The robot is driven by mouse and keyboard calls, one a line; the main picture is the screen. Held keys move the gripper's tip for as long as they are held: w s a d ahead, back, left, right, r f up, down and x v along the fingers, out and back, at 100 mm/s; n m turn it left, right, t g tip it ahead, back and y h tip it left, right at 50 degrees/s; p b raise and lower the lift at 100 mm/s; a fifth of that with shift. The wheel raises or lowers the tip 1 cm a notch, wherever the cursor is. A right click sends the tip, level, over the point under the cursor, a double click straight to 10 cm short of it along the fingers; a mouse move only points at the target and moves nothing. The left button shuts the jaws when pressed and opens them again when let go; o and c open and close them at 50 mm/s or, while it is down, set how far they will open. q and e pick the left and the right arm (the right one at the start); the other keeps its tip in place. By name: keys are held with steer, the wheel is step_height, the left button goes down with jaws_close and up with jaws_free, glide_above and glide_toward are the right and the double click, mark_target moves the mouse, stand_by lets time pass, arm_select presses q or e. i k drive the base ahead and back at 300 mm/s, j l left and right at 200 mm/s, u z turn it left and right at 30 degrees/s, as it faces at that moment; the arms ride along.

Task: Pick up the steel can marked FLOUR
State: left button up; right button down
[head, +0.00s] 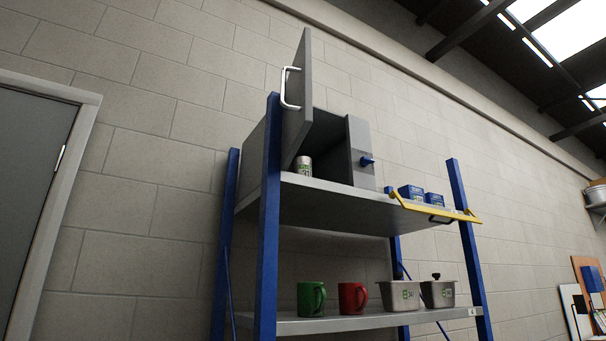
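A small steel can (303,166) with a pale label stands upright on the upper shelf, just inside the open grey cabinet (360,150). The lettering on its label is too small to read, so I cannot tell if it says FLOUR. The cabinet's grey door (303,95), with a white bar handle, stands open beside and above the can, and its lower edge is close to the can. Neither of my grippers is in view.
A blue-posted rack has a yellow bar (436,207) along its upper right front, with blue boxes (411,193) behind it. The lower shelf (345,322) holds a green mug (310,298), a red mug (351,298) and two steel pots (400,295). A grey door is at left.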

mark_target(302, 165)
steer(key=i+l, duration=0.15)
steer(key=l, duration=0.25)
steer(key=i+l+u, duration=0.15)
steer(key=l+u, duration=0.7)
steer(key=i+l, duration=0.05)
steer(key=l, duration=0.05)
